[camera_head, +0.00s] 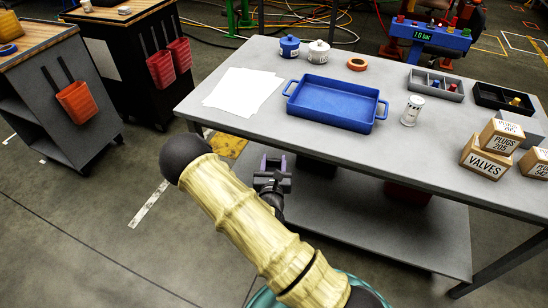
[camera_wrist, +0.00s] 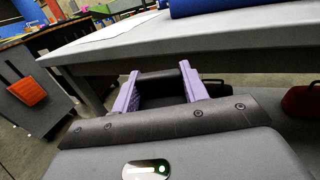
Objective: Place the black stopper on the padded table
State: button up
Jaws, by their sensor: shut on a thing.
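My gripper (camera_head: 273,164) is in front of the near edge of the grey-topped table (camera_head: 245,122), apart from it. In the wrist view, its two purple fingers (camera_wrist: 159,90) are shut on a black stopper (camera_wrist: 160,86), which sits between them. The stopper's lower part is hidden by the gripper body. The table's near edge (camera_wrist: 250,28) runs across the top of the wrist view, beyond the fingers. I cannot tell from the pictures whether its top is padded.
On the table are a blue tray (camera_head: 335,103), white sheets (camera_head: 243,88), a white canister (camera_head: 412,111), boxes (camera_head: 486,156) and bins (camera_head: 436,85). The front left of the tabletop is clear. A lower shelf (camera_head: 400,235) juts out below. Carts (camera_head: 65,90) stand at left.

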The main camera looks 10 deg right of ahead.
aim_at(275, 163)
jog(key=shift+s+a+r+n+y+p, duration=0.15)
jog(key=shift+s+r+n+y+p, duration=0.6)
jog(key=shift+p, duration=2.6)
jog(key=s+r+y+p, duration=0.1)
jog(key=p, duration=0.2)
jog(key=shift+s+r+t+p, duration=0.25)
jog(key=shift+r+t+p, duration=0.05)
jog(key=shift+t+p, duration=0.1)
jog(key=s+y+p, duration=0.1)
jog(key=p, duration=0.1)
jog(key=s+r+n+p, duration=0.1)
jog(key=p, duration=0.2)
jog(key=s+n+y+p, duration=0.1)
jog(key=p, duration=0.1)
jog(key=shift+s+d+r+y, duration=0.25)
jog(key=shift+r+y, duration=0.1)
jog(key=shift+r, duration=0.05)
jog(key=shift+w+f, duration=0.1)
